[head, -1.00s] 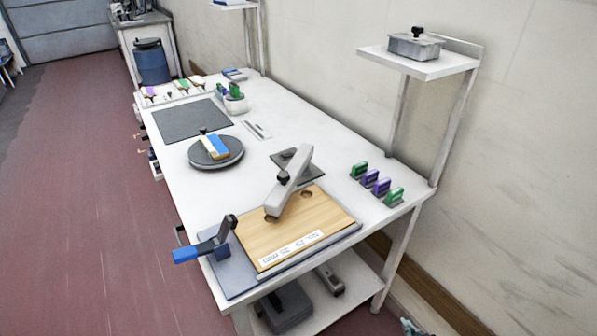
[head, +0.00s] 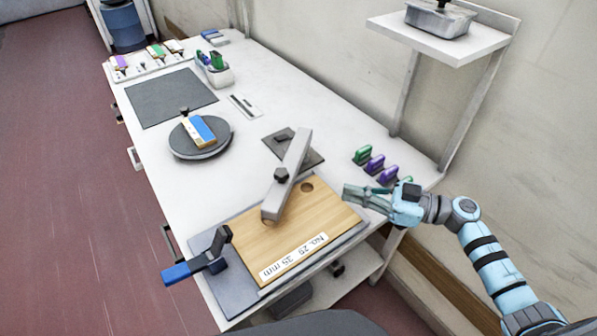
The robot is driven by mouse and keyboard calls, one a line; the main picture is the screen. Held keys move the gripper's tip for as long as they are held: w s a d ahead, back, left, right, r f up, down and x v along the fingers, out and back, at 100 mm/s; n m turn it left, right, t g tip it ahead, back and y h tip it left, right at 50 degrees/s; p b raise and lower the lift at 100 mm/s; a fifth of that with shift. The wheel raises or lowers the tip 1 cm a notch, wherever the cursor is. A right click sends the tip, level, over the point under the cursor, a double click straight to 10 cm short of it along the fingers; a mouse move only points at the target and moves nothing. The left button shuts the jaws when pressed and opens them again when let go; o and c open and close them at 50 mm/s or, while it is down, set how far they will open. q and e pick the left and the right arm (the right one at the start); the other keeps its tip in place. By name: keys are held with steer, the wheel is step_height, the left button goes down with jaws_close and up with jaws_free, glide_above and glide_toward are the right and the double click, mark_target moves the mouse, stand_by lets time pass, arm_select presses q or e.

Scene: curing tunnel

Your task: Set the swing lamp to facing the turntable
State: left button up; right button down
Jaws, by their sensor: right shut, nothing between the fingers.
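The swing lamp looks to be the light grey bar (head: 292,165) with a black knob on it. It rises by a dark square plate (head: 313,158), and its lower end is over the wooden board (head: 300,231), pointing toward the front of the bench, not at the turntable. The turntable (head: 184,152) is a dark round disc further back on the left, with a blue, white and wood-coloured block on it. My right gripper (head: 350,194) is shut and empty, at the right of the board, apart from the lamp. My left gripper is out of view.
A clamp with a blue handle (head: 178,273) is at the board's left corner. Green and purple blocks (head: 374,164) stand on the right edge near my right wrist. A shelf (head: 440,40) juts out above. The bench between turntable and lamp plate is clear.

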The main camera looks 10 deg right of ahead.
mark_target(288, 177)
steer(key=x, duration=1)
steer(key=shift+w+a+r, duration=0.1)
steer(key=shift+a+r, duration=0.05)
steer(key=shift+a, duration=0.15)
steer(key=shift+w+a, duration=0.15)
steer(key=shift+a, duration=0.2)
steer(key=shift+a+r, duration=0.1)
steer(key=shift+a, duration=0.2)
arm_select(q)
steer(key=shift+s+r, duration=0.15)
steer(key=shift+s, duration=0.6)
arm_select(e)
steer(key=shift+w, duration=0.1)
